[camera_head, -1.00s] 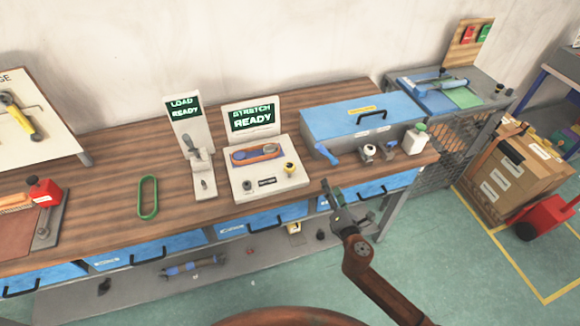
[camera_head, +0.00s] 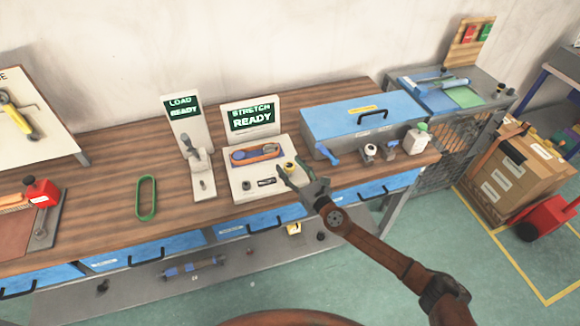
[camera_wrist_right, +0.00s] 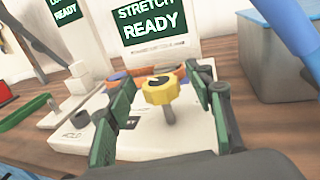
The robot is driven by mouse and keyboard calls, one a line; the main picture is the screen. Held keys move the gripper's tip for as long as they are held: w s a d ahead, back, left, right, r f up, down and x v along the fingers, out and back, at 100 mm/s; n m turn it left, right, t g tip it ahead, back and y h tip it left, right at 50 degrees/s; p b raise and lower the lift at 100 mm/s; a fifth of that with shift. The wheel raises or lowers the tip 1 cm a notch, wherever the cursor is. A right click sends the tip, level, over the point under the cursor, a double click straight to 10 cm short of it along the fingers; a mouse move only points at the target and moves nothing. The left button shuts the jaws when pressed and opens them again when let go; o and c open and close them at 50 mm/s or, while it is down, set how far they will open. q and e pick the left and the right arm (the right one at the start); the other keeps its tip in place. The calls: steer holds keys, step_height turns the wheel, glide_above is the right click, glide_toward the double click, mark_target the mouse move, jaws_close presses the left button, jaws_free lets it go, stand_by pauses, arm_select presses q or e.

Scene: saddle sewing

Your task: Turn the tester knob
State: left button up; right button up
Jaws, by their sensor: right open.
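The stretch tester (camera_head: 243,187) is a white unit on the bench, with an upright screen (camera_head: 251,117) reading "STRETCH READY". Its yellow knob (camera_head: 289,165) is at the right of its face. In the right wrist view the knob (camera_wrist_right: 160,89) shows between and beyond my fingers. An orange and blue piece (camera_head: 257,153) lies in the tester's recess. My right gripper (camera_head: 298,177) is open at the tester's front right, close to the knob; I cannot tell whether it touches it. It also shows in the right wrist view (camera_wrist_right: 162,108). My left gripper is not in view.
A load tester (camera_head: 182,108) with a "LOAD READY" screen stands left of it. A green loop (camera_head: 147,198) lies on the bench further left. A blue box (camera_head: 360,122), a blue-handled tool (camera_head: 326,153) and a white bottle (camera_head: 417,138) stand to the right.

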steer(key=shift+w+a, duration=0.2)
steer(key=shift+w, duration=0.1)
steer(key=shift+c, duration=0.6)
